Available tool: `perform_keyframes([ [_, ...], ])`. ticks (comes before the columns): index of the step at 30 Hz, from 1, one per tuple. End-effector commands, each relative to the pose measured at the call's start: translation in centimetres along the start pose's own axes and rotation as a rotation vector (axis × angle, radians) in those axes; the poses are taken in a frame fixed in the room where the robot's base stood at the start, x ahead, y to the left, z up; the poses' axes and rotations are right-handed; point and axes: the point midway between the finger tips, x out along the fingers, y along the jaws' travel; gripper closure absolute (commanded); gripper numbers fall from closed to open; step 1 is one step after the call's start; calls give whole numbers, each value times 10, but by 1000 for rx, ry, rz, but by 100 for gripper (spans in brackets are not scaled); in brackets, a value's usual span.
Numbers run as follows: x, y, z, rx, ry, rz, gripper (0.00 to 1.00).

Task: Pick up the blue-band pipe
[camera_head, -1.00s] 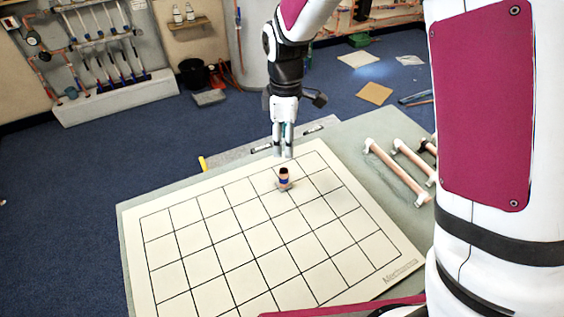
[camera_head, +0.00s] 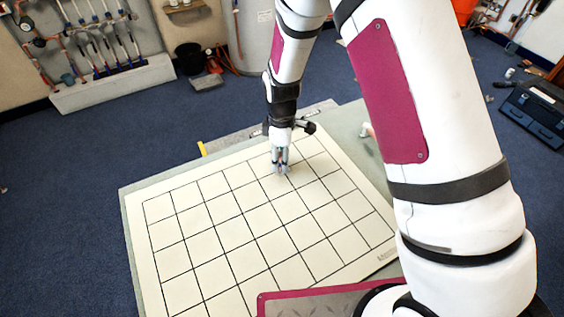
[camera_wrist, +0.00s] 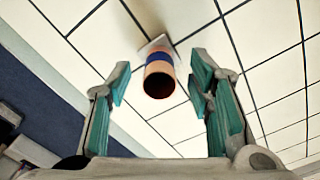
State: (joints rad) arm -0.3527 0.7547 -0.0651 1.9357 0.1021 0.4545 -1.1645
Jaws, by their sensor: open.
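The blue-band pipe (camera_wrist: 160,75) is a short copper tube with a blue band, shown in the wrist view with its open end toward the camera. Its far end meets a small pale base on the gridded white board (camera_head: 205,215). My gripper (camera_wrist: 155,100) is open, with one teal-padded finger to the left of the pipe and one to the right, and visible gaps on both sides. In the head view my gripper (camera_head: 280,168) is low over the far part of the board and hides the pipe.
The board lies on a grey-green table, mostly bare around my gripper. A yellow object (camera_head: 202,148) is at the table's far left edge. A white-ended piece (camera_head: 367,131) shows beside my arm, which hides the table's right side.

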Motion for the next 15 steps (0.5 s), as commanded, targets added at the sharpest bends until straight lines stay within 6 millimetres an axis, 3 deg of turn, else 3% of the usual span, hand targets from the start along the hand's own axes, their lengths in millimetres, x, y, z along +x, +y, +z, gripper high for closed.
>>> perform_keyframes([
  [4,11,0,0,0,0,1,53],
  [11,12,1,0,0,0,2,53],
  [15,12,1,0,1,0,2,82],
])
